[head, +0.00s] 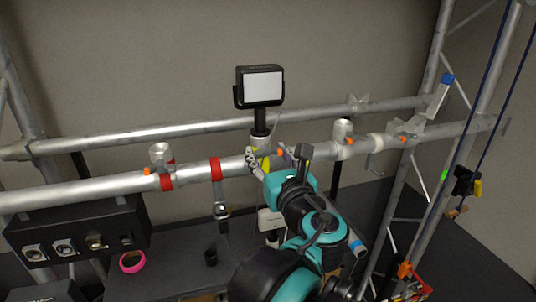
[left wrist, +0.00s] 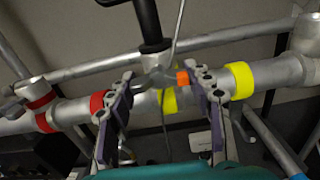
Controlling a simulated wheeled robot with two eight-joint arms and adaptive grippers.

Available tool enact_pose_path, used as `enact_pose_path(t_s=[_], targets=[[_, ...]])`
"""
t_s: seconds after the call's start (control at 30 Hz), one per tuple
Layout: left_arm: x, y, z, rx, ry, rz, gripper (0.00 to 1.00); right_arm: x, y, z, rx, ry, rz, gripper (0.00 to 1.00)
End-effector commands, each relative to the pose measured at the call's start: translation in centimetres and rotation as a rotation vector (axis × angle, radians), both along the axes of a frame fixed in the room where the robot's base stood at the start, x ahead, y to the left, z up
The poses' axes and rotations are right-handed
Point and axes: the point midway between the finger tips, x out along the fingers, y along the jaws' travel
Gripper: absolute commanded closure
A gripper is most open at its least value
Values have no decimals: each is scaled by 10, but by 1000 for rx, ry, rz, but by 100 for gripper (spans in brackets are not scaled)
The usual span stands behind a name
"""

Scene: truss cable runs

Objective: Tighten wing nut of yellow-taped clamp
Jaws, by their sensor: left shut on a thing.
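The yellow-taped clamp (head: 260,143) sits on the front truss tube below the lamp. Yellow tape (left wrist: 240,80) wraps the tube, and another yellow band (left wrist: 168,101) shows between my fingers in the left wrist view. The wing nut (left wrist: 155,79) has grey metal wings, one with an orange tip (left wrist: 183,78). My left gripper (head: 277,157) is at the clamp, its fingers on either side of the wing nut; in the left wrist view the gripper (left wrist: 163,100) is shut across it. The exact finger contact is hard to see. My right gripper is not in view.
A lamp (head: 260,86) stands above the clamp. A red-taped clamp (head: 161,157) is to the left, and another clamp (head: 342,131) to the right. A black socket box (head: 80,232) hangs at lower left. A cable crosses close to the clamp in the left wrist view.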

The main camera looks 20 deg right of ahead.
Motion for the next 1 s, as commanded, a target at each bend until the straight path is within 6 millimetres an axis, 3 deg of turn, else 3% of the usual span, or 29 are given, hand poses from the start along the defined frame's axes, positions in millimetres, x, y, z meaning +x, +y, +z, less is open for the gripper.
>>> enact_pose_path(t_s=[0.07,0.1,0.17,0.2,0.57,0.67,1.0], targets=[[0,0,-2,-2,4,0,78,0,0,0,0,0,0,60],[0,0,-2,-2,4,0,47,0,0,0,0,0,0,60],[0,0,-2,-2,3,0,31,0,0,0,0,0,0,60],[0,0,-2,-2,3,0,28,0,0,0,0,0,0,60],[-5,0,-1,-1,1,-1,28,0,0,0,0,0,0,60],[-18,-2,0,-1,1,-3,28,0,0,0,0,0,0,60],[-90,-4,-1,-1,1,-5,28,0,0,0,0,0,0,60]])
